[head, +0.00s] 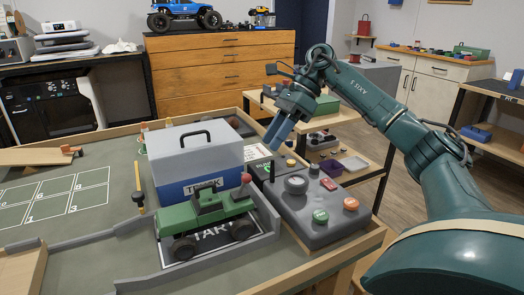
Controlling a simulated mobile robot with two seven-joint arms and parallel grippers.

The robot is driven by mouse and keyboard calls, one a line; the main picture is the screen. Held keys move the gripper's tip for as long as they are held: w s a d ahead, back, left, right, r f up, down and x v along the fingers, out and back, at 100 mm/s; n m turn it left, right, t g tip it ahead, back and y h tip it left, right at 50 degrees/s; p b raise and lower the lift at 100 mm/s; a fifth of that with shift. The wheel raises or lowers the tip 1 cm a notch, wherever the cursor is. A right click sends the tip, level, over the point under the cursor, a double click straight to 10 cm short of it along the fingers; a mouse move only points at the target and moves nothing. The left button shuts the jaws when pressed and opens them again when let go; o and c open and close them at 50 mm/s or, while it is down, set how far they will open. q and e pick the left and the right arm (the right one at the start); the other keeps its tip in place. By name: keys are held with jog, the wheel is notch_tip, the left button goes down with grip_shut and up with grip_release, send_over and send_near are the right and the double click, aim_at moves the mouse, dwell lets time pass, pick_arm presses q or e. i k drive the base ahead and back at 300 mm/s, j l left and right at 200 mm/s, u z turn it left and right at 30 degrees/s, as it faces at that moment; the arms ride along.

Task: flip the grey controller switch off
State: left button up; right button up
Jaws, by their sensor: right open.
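The grey controller (318,230) sits at the right edge of the table, beside the green crawler truck (208,208). Its top carries a large round knob (296,184), a green button (320,216), an orange button (351,204) and a small red control (328,184). A thin upright black piece (271,172) stands at its far left corner. I cannot tell which control is the switch, or its position. My right gripper (275,138) is open and empty, pointing down above the controller's far end and apart from it. My left gripper is out of view.
A grey and blue box marked TRACK (195,160) with a black handle stands behind the truck. Low grey walls (150,280) edge the start mat. A wooden ramp (38,156) lies at the left. A shelf table (350,165) stands behind the controller.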

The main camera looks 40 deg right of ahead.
aim_at(329, 183)
jog(key=k, duration=1)
